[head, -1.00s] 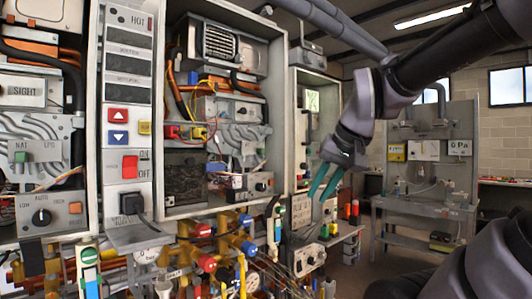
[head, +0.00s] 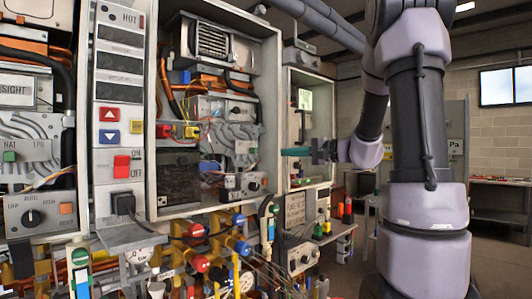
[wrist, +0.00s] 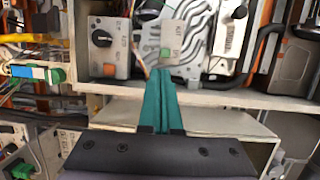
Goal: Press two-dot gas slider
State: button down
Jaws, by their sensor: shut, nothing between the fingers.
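A pale gas slider plate with a small green slider sits on the grey ribbed manifold in the middle heater. In the head view the plate (head: 245,148) lies left of my gripper. In the wrist view the plate (wrist: 173,38) lies just beyond my fingertips, with the green slider (wrist: 166,53) at its lower edge. I cannot make out two dots on it. Another green slider (head: 10,156), marked NAT and LPG, is on the left heater. My gripper (head: 283,152) has teal fingers pressed together, pointing left at the middle heater. The fingertips (wrist: 159,73) appear apart from the slider.
A box with a black knob (wrist: 101,37) sits beside the plate. The heater's pale casing edge (wrist: 210,96) runs under my fingers. Coloured valves and pipes (head: 205,262) crowd below the heaters. A narrow open cabinet (head: 305,125) stands behind my gripper.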

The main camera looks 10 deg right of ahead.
aim_at(254, 151)
jog(key=shift+w+d+r+t, duration=0.15)
jog(key=shift+w+d+t, duration=0.35)
jog(key=shift+w+d, duration=0.25)
jog(key=x, duration=0.9)
jog(key=shift+w+a, duration=0.25)
jog(key=shift+a, duration=0.05)
jog(key=s+a, duration=0.1)
jog(key=a, duration=0.2)
jog(key=s+a, duration=0.1)
jog(key=shift+s+a, duration=0.3)
jog(key=shift+s, duration=0.05)
jog(key=shift+d, duration=0.15)
